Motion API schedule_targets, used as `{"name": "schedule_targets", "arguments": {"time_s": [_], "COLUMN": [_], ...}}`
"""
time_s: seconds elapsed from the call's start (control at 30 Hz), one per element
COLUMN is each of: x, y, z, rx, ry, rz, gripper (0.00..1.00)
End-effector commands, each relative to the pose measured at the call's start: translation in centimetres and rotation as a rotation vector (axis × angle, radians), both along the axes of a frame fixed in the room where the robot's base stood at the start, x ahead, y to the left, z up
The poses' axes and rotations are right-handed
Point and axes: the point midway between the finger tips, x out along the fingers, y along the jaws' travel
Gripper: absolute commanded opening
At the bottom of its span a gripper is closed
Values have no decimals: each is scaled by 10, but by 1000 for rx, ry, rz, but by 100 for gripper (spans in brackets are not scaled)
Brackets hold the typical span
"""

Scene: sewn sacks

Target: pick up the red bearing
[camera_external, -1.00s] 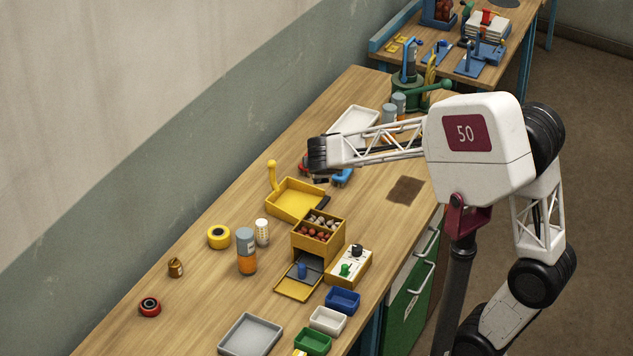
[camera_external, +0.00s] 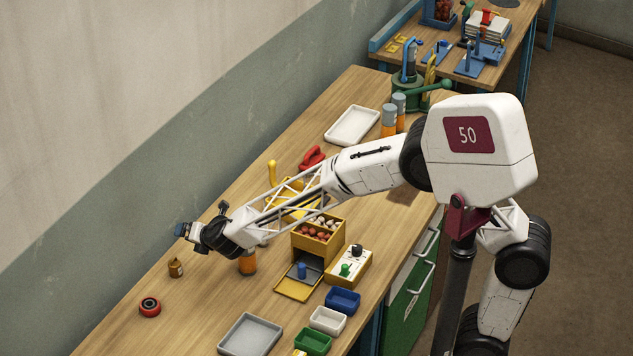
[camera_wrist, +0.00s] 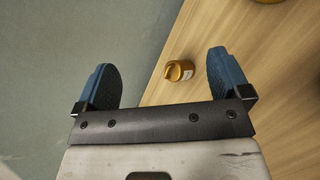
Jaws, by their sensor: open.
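The red bearing (camera_external: 150,307), a red ring with a dark rim, lies on the wooden bench at the lower left in the external view. It does not show in the wrist view. My gripper (camera_external: 181,231) is above the bench's wall-side edge, up and to the right of the bearing and apart from it. In the wrist view my gripper (camera_wrist: 165,82) has its two blue fingers spread wide with nothing held between them.
An orange and grey cylinder (camera_external: 247,262) stands partly hidden under my arm. A grey tray (camera_external: 250,335), a yellow parts box (camera_external: 318,243) and small coloured bins (camera_external: 327,320) are to the right. The bench around the bearing is clear. The wall (camera_external: 60,250) is close on the left.

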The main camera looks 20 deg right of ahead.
Motion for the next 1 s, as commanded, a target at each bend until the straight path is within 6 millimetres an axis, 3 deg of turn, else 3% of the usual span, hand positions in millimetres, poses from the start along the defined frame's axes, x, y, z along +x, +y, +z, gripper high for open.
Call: {"name": "schedule_targets", "arguments": {"time_s": [0.3, 0.53, 0.73, 1.0], "x": [-90, -147, -169, -170], "y": [65, 96, 106, 106], "z": [-49, -76, -86, -87], "rx": [-300, -439, -484, -488], "ry": [-323, -527, -606, -613], "rz": [416, 649, 731, 739], "gripper": [95, 95, 95, 95]}}
